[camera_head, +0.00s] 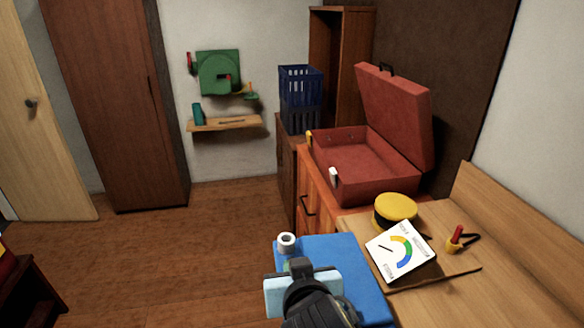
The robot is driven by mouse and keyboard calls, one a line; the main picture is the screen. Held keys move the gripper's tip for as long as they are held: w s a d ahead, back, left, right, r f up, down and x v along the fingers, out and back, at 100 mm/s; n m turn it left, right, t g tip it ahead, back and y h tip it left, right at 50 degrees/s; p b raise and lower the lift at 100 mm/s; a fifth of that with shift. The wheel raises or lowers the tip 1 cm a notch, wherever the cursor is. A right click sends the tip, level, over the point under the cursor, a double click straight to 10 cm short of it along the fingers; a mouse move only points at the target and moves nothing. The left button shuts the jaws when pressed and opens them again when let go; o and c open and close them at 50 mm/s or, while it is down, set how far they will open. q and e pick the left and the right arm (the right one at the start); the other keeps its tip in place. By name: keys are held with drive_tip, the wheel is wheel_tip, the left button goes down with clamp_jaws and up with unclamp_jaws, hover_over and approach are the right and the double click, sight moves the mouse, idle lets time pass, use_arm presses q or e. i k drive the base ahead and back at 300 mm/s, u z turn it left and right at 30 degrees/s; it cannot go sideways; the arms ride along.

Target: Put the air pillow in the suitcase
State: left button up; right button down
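The suitcase (375,193) is red and stands open on a wooden cabinet right of centre, with its lid (398,115) tilted up at the back. Its inside looks empty. A flat blue thing (350,268), likely the air pillow, is at the bottom centre, with a white round valve-like piece (286,243) at its far left corner. My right gripper (301,270), dark, overlaps its near left part and a pale blue block (278,295). The gripper hides its own fingertips, so I cannot tell if it grips either. My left gripper is out of view.
A yellow cap (395,208), a white gauge board (401,250) and a small red-handled item (455,239) are on the wooden desk (500,285). A blue crate (300,88) stands behind the suitcase. Open floor (190,255) lies to the left.

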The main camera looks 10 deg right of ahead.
sight(354, 170)
drive_tip(key=u, duration=0.3)
drive_tip(key=i, duration=3.45)
drive_tip(key=z, duration=2.65)
